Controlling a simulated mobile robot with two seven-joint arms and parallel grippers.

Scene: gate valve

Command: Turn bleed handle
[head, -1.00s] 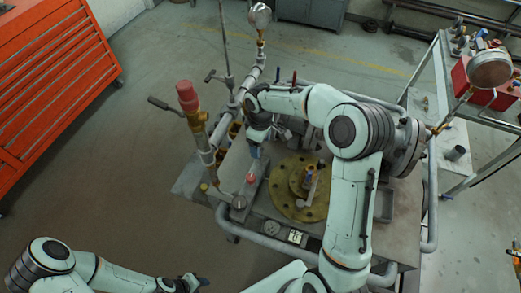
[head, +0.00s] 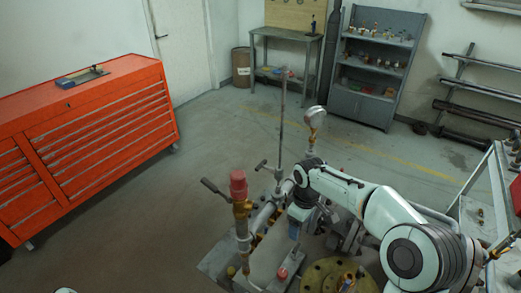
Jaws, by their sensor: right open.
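The pipe rig stands at the lower middle of the head view. A dark lever handle (head: 215,187) sticks out left from the brass valve body (head: 243,218) under a red cap (head: 238,184). A second, smaller dark lever (head: 262,165) sits on the pipe behind it. I cannot tell which lever is the bleed handle. My right gripper (head: 295,230) is open and points down over the rig, right of the brass valve body and apart from both levers. Its fingertips are small and partly hidden by the wrist. My left gripper is out of view.
A small red knob (head: 282,273) and a round yellow flange (head: 325,277) lie below my right gripper. A thin upright rod (head: 282,115) and a round gauge (head: 315,117) rise behind it. A red tool cabinet (head: 90,140) stands left, with open floor between.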

